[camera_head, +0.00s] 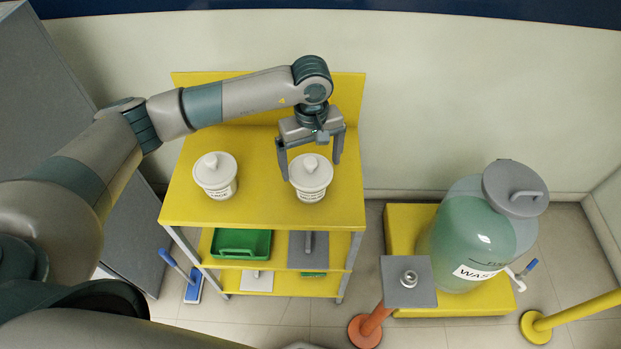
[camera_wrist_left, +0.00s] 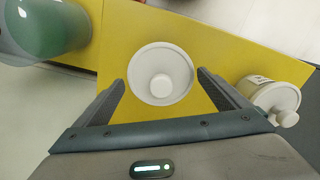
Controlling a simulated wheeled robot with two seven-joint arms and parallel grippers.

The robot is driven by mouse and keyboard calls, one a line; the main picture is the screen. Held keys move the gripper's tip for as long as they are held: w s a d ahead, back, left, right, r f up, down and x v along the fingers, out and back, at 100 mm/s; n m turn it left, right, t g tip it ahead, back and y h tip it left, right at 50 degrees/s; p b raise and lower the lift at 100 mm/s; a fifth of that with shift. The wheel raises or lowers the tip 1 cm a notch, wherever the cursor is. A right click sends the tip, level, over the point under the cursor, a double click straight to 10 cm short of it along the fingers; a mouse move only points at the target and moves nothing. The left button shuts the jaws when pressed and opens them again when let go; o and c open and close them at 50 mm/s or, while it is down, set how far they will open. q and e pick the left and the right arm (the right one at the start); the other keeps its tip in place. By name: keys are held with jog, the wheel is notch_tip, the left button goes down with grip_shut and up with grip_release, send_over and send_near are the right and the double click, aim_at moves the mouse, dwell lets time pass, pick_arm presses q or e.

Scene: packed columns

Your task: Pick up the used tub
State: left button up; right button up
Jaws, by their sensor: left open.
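Two white lidded tubs with dark lettering stand upright on the yellow shelf unit's top. The left tub (camera_head: 215,175) stands apart from my gripper. The right tub (camera_head: 311,178) is below and between the fingers of my left gripper (camera_head: 311,160). In the left wrist view this tub (camera_wrist_left: 161,74) shows its lid and knob from above, between the open fingertips (camera_wrist_left: 160,77). The other tub (camera_wrist_left: 272,100) is at the right there, outside the fingers. I cannot read which tub is marked used. My left gripper is open and empty. My right gripper is not in view.
The yellow top (camera_head: 262,208) is clear between the tubs, with a raised back panel behind. A green tray (camera_head: 240,252) sits on the shelf below. A large green waste vessel (camera_head: 468,240) stands at right, near an orange post (camera_head: 372,322).

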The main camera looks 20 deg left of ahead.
aim_at(311, 171)
pick_arm(q)
jog(key=shift+f, duration=1)
jog(key=shift+s+f+p, duration=0.1)
jog(key=shift+f+p, duration=0.65)
jog(key=shift+p, duration=0.3)
notch_tip(311, 171, down, 3)
jog(key=shift+r+p, duration=0.1)
jog(key=shift+p, duration=0.6)
jog(key=shift+f, duration=0.45)
jog(key=c, duration=1.1)
jog(key=shift+c, duration=0.2)
